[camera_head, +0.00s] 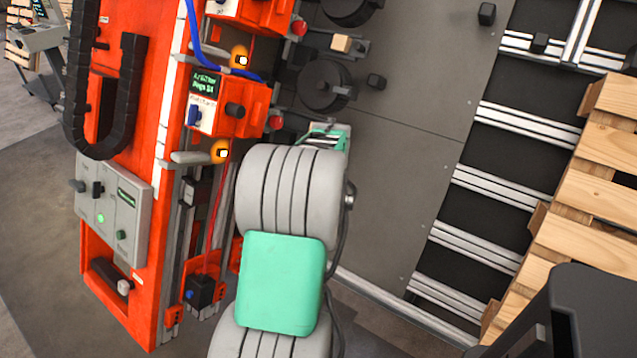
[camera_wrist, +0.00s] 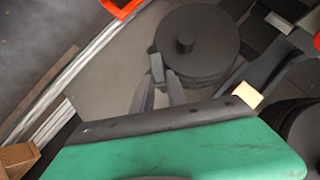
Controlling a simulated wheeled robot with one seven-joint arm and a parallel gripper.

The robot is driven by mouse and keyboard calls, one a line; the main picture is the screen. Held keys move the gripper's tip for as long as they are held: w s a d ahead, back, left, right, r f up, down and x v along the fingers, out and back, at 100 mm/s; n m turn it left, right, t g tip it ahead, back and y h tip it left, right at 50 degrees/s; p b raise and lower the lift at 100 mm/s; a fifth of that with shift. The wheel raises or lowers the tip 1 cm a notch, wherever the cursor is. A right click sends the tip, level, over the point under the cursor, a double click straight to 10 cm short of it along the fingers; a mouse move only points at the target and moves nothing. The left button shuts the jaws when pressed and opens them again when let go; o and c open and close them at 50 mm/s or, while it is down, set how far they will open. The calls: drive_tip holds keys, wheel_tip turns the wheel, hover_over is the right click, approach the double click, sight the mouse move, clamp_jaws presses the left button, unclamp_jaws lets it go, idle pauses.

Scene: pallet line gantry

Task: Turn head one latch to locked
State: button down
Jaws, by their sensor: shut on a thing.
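In the wrist view my gripper (camera_wrist: 160,88) has its two dark fingers closed on a small grey block (camera_wrist: 157,67), which looks like the latch's grip; no label shows on it. The block stands beside a dark round disc (camera_wrist: 205,62) with a raised centre knob. Whether the latch is locked cannot be read. In the head view my grey and green arm hides my fingers and the held block. An orange head unit (camera_head: 241,108) with a small green display, a black knob and a blue part is visible just above my arm.
Dark round discs (camera_head: 324,86) line the grey plate, with a wooden block (camera_head: 341,43) on a bracket. A grey control box (camera_head: 113,208) hangs on the orange frame at left. Wooden pallets (camera_head: 600,160) stand at right. The grey plate (camera_head: 400,190) right of my arm is clear.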

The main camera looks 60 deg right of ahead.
drive_tip(key=shift+s+a+f+m+t+h+b, duration=0.25)
drive_tip(key=shift+f+m+t+h+b, duration=0.15)
drive_tip(key=shift+m+t+h+b, duration=0.7)
drive_tip(key=shift+s+a+f+m+t+h+b, duration=0.3)
drive_tip(key=shift+m+h+b, duration=0.45)
drive_tip(key=shift+m+b, duration=0.8)
drive_tip(key=shift+s+a+f+m+t+h+b, duration=0.15)
drive_tip(key=shift+f+m+t+h+b, duration=0.45)
drive_tip(key=shift+m+h+b, duration=0.7)
drive_tip(key=shift+w+r+m+y, duration=0.1)
drive_tip(key=shift+m+y, duration=0.25)
drive_tip(key=shift+m, duration=0.1)
drive_tip(key=c, duration=1.3)
unclamp_jaws()
drive_tip(key=p+v, duration=0.2)
drive_tip(key=v, duration=0.5)
drive_tip(key=shift+s+a, duration=0.25)
drive_tip(key=shift+a, duration=0.1)
drive_tip(key=shift+r, duration=0.1)
